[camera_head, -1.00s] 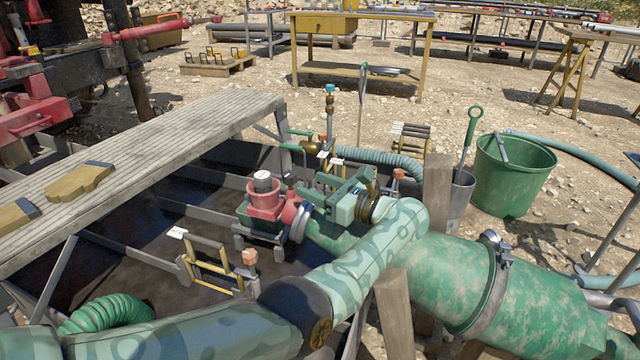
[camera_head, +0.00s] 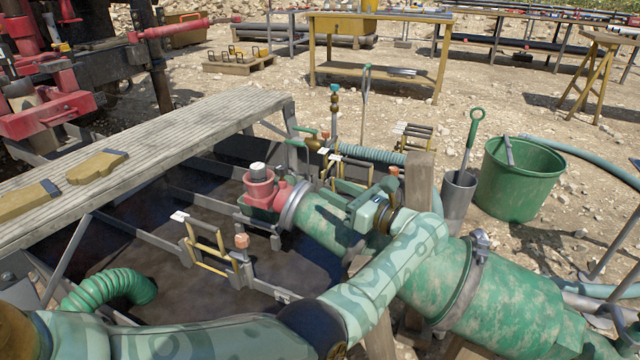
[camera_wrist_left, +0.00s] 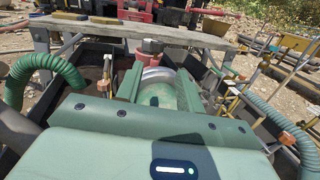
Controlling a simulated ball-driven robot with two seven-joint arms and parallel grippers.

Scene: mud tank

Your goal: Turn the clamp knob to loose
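A grey band clamp (camera_head: 466,290) goes around the thick mottled green pipe (camera_head: 425,285) at the right of the head view. A small grey knob-like fitting (camera_head: 480,241) sits on top of it; its setting is too small to read. My left gripper (camera_head: 352,203) is over the narrower green pipe left of the clamp, pointing away from it toward the red valve body (camera_head: 262,188). In the left wrist view, its green fingers (camera_wrist_left: 160,84) are apart, with pipe and a grey ring (camera_wrist_left: 155,76) showing beyond and nothing held. My right gripper is not in view.
A wooden post (camera_head: 418,180) stands close behind my left wrist. A grey plank walkway (camera_head: 150,150) crosses at left above the dark tank. A green bucket (camera_head: 520,180) and a grey tube with a green-handled tool (camera_head: 457,200) stand at right. A yellow-handled frame (camera_head: 210,250) sits below.

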